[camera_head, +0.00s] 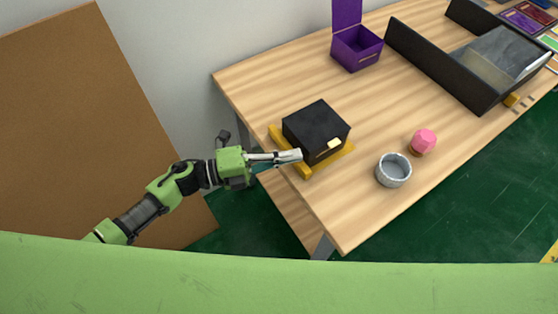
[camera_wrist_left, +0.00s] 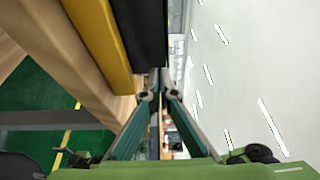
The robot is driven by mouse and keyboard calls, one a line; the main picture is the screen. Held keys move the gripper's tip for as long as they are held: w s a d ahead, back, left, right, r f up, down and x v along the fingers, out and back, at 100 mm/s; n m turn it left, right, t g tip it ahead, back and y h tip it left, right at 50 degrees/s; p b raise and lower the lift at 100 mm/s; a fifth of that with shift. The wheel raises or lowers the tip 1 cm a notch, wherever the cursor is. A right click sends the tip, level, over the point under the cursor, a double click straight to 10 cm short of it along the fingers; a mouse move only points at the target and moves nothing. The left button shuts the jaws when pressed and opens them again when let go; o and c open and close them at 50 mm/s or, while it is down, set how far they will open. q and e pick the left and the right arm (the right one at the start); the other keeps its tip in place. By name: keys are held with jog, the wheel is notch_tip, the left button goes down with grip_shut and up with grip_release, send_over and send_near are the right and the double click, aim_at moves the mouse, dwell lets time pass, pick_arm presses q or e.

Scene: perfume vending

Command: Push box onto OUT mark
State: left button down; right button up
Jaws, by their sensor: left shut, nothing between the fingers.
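A black box (camera_head: 313,128) with a small pale yellow label sits near the left end of the wooden table, within a yellow L-shaped edging (camera_head: 290,157). My left gripper (camera_head: 295,156) is shut and empty, its fingertips at the box's near left side, over the edging; I cannot tell whether they touch the box. In the left wrist view the shut fingertips (camera_wrist_left: 158,82) are just below the dark box side (camera_wrist_left: 143,35), with the yellow edging (camera_wrist_left: 100,40) beside it. No OUT lettering is readable. My right gripper is not in view.
An open purple box (camera_head: 357,48) stands at the back of the table (camera_head: 270,80). A grey round bowl (camera_head: 393,170) and a pink faceted object (camera_head: 424,141) are to the right. A dark tray (camera_head: 440,68) is at far right. The table's middle is clear.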

pick_arm(q)
jog(key=shift+w+d, duration=0.1)
jog(key=shift+w, duration=0.1)
jog(key=shift+w+d, duration=0.1)
jog(key=shift+w+d+b, duration=0.3)
jog(key=shift+w+b, duration=0.15)
jog(key=shift+w, duration=0.2)
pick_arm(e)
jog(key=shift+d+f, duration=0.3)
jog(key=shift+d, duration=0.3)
